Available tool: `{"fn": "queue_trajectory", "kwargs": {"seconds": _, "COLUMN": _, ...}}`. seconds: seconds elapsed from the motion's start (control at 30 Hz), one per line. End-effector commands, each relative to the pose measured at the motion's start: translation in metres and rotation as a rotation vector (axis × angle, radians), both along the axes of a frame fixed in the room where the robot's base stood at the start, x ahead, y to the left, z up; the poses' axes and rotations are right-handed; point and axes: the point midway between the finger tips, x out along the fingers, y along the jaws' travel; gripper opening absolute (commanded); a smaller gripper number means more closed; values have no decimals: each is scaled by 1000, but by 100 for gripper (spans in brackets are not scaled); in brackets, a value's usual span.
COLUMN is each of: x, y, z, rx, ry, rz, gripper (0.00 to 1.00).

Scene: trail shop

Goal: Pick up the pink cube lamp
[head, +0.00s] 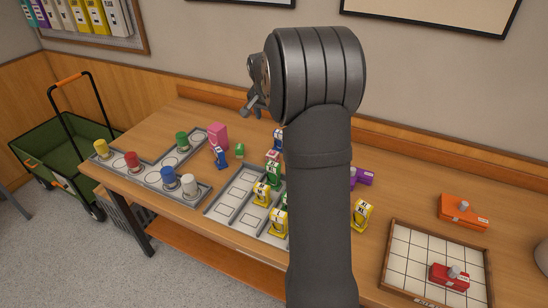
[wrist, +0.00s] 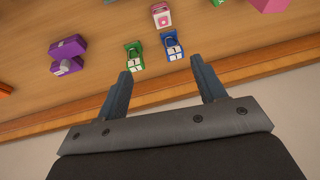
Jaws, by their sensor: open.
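A small pink cube-shaped thing with a white face (wrist: 161,15) stands at the top middle of the wrist view. In the head view a small pink-and-white thing (head: 272,155), partly covered, stands among the tags at mid-table and looks like the same one. A larger plain pink block (head: 217,135) stands further left; part of it shows at the wrist view's top right corner (wrist: 268,4). My gripper (wrist: 161,68) is open and empty, above the table's wall side, apart from both pink things. In the head view my gripper (head: 253,100) is partly hidden by my arm.
Green (wrist: 134,55) and blue (wrist: 172,45) tags stand close to my fingertips. A purple thing (wrist: 67,57) is to the left in the wrist view. A grey circle-marked tray (head: 150,165) holds coloured cylinders. A grid tray (head: 397,272) holds a red block (head: 449,277).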

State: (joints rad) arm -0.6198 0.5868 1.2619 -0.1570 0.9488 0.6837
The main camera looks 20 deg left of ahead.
Motion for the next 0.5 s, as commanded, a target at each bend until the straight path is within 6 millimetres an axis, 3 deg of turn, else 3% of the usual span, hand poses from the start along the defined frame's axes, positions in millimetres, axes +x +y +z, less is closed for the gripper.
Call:
{"fn": "queue_trajectory", "kwargs": {"seconds": 0.03, "x": 5, "y": 10, "z": -19, "rx": -22, "ry": 0, "rz": -4, "gripper": 64}}
{"fn": "queue_trajectory", "kwargs": {"seconds": 0.2, "x": 18, "y": 32, "z": -62, "rx": -73, "ry": -19, "rz": -25, "gripper": 64}}
{"fn": "queue_trajectory", "kwargs": {"seconds": 0.5, "x": 31, "y": 41, "z": -100, "rx": -95, "ry": -31, "rz": -37, "gripper": 64}}
